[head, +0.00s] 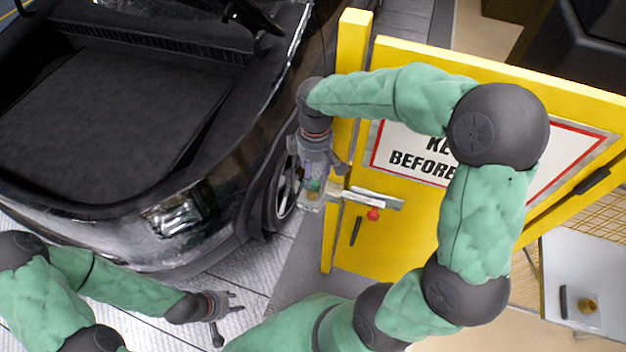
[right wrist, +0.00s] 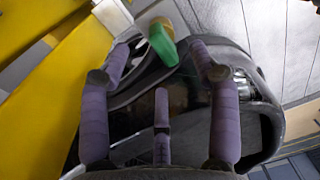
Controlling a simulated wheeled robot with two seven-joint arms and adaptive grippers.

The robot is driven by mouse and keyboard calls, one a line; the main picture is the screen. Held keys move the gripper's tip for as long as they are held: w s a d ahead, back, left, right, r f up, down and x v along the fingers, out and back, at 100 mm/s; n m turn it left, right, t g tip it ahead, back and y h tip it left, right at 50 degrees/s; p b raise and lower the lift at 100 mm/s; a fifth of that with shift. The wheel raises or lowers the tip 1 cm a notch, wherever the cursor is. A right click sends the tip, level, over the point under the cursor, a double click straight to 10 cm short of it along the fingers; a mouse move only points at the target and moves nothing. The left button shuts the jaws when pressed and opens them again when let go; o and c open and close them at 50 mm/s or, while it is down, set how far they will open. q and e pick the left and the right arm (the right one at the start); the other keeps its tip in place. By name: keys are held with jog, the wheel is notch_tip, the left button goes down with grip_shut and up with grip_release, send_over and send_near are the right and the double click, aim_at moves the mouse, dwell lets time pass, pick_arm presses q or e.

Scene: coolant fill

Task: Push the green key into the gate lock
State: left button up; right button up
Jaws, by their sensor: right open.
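The green key (right wrist: 162,48) shows in the right wrist view, at the end of a pale piece, between and beyond my right fingertips. In the head view only a small green patch (head: 313,184) shows behind my right gripper (head: 325,188). That gripper is open, its fingers on either side of the key with no clear contact. The gate lock (head: 375,200) is a pale bar with a red knob on the yellow gate, just right of my right gripper. How far the key sits in it I cannot tell. My left gripper (head: 227,318) is open and empty at the lower left.
The yellow gate (head: 400,255) with its sign and the yellow post (head: 350,50) stand close to my right arm. A dark car (head: 120,110) fills the left side. A white table (head: 600,255) with a black item and a brass knob (head: 588,305) is at the lower right.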

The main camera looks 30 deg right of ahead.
notch_tip(320, 180, up, 5)
jog(key=shift+w+d+f, duration=0.1)
jog(key=shift+w+f, duration=0.05)
dwell(0.7)
